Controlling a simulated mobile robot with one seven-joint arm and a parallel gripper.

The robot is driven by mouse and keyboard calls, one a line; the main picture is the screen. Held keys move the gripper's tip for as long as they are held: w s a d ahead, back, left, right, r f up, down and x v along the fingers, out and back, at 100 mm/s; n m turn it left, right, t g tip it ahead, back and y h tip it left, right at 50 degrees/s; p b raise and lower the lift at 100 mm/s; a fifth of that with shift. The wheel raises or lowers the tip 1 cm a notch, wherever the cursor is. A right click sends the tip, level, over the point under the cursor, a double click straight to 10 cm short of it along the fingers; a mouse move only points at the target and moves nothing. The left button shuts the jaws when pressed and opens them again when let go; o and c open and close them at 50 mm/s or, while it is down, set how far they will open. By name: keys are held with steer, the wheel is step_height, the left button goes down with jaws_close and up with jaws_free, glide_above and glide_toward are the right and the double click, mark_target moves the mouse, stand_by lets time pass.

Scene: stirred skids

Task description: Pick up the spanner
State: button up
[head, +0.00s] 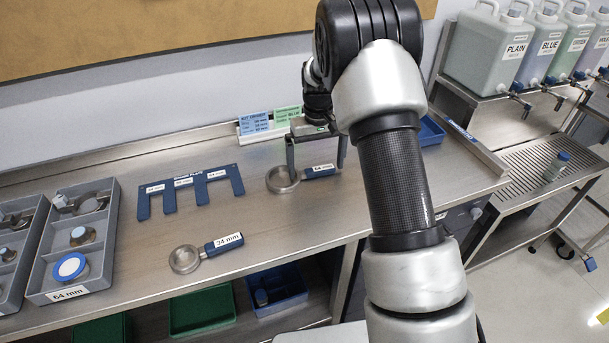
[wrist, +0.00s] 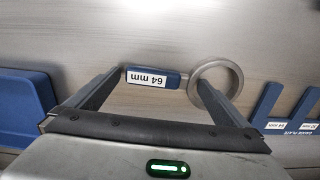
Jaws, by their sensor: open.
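Two ring spanners with blue handles lie flat on the steel bench. The 64 mm spanner (head: 283,187) is under my gripper (head: 316,169). The 34 mm spanner (head: 184,260) lies nearer the bench's front edge, clear of my gripper. In the wrist view the 64 mm spanner's handle (wrist: 153,78) lies between the open fingers of my gripper (wrist: 162,80), lengthwise from one finger toward the other. Its ring (wrist: 231,68) is by the right finger, which partly overlaps it. The fingers are empty; I cannot tell their exact height above the bench.
A blue slotted gauge plate (head: 190,190) lies left of the 64 mm spanner. Grey compartment trays (head: 108,270) stand at the far left. Blue and green cards (head: 254,124) stand at the wall behind. A blue tray (head: 431,130) is right of my arm. Bare bench lies around both spanners.

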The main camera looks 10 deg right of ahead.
steer(key=shift+f, duration=0.2)
steer(key=shift+c, duration=0.3)
steer(key=c, duration=0.9)
step_height(320, 180, up, 10)
steer(key=shift+r+p, duration=0.1)
steer(key=shift+p, duration=0.4)
steer(key=shift+c, duration=0.2)
